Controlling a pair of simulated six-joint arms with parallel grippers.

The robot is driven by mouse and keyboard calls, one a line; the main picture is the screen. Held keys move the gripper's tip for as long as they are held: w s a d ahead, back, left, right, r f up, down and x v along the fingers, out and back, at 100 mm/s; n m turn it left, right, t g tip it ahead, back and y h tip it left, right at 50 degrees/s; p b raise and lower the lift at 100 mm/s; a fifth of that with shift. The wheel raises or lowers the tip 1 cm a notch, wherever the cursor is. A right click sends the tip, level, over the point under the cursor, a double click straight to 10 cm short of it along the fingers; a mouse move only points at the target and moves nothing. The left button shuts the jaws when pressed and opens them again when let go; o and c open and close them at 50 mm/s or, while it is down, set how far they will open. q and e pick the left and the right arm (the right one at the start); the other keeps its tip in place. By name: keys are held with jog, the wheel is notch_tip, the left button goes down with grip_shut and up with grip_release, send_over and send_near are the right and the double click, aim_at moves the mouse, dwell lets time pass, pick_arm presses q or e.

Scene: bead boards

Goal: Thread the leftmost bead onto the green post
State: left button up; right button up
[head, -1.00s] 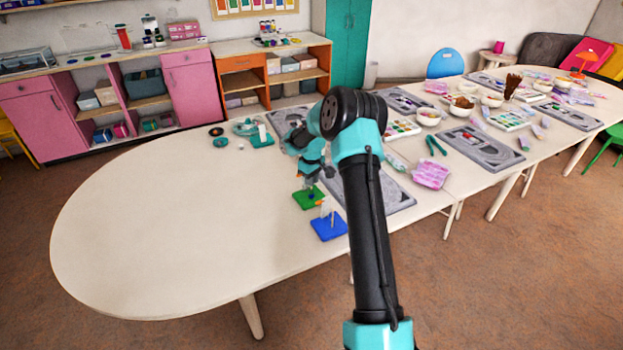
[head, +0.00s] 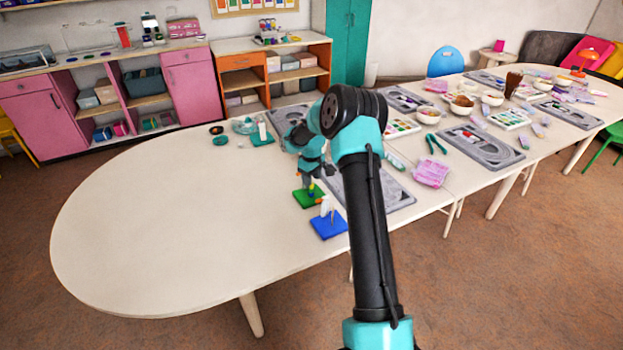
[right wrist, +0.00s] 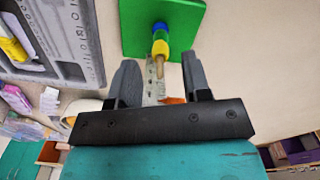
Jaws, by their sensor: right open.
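The green board (head: 306,200) lies on the table with its post upright. In the right wrist view the green board (right wrist: 184,18) is at the top. Its post (right wrist: 160,68) carries a blue bead (right wrist: 160,28) and a yellow bead (right wrist: 160,47), and its bare wooden tip shows. My right gripper (right wrist: 158,78) is open, with the post's tip showing between its fingers. In the head view the right gripper (head: 309,183) is small and partly hidden, close over the green board. A small orange patch shows by one finger; I cannot tell what it is. My left gripper is not in view.
A blue board (head: 328,228) with an upright piece stands just in front of the green board. Grey trays (head: 390,196) lie to the right. Small round things (head: 220,141) lie at the back left. The table's left part (head: 150,220) is clear.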

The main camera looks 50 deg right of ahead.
notch_tip(320, 180, up, 17)
dwell(0.5)
dwell(0.7)
